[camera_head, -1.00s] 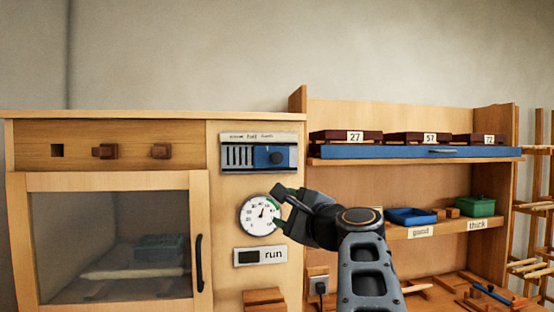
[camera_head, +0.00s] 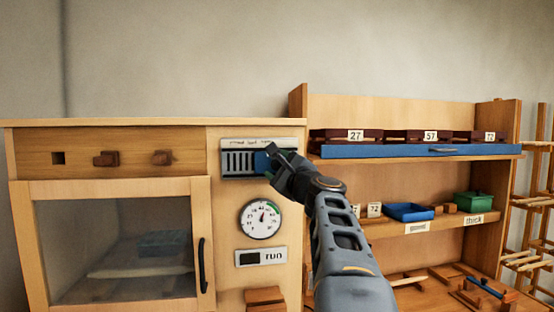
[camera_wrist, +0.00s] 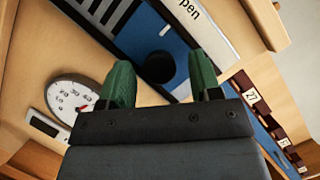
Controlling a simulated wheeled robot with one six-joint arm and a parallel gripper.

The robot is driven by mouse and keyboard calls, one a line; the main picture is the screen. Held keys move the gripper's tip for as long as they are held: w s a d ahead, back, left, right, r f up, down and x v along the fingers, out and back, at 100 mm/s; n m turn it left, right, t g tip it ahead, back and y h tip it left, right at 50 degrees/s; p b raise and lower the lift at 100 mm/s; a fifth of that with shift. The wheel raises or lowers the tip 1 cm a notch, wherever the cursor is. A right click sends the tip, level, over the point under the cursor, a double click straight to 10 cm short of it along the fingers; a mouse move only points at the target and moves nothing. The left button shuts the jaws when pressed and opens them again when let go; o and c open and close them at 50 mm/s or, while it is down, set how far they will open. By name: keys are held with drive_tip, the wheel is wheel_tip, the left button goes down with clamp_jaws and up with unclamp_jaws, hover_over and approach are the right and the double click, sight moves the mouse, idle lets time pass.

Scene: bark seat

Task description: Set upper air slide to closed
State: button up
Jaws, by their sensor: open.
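The upper air slide is a blue plate (camera_wrist: 140,38) with a round dark knob (camera_wrist: 157,67), set in a slotted panel (camera_head: 238,163) high on the wooden cabinet. Dark vent slots show to the left of the blue plate, which sits toward the right part of the panel. In the wrist view, the label strip above it reads "pen" at its visible end. My gripper (camera_wrist: 165,82) is open, with one green fingertip on each side of the knob as seen from the wrist. I cannot tell if the fingers touch it. In the head view my gripper (camera_head: 272,158) covers the knob.
Below the panel are a round dial (camera_head: 260,219) and a "run" display (camera_head: 261,256). Left is a glass-fronted door (camera_head: 115,245) with a dark handle.

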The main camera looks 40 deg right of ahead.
drive_tip(key=shift+w+r, duration=0.15)
drive_tip(key=shift+w, duration=0.5)
clamp_jaws()
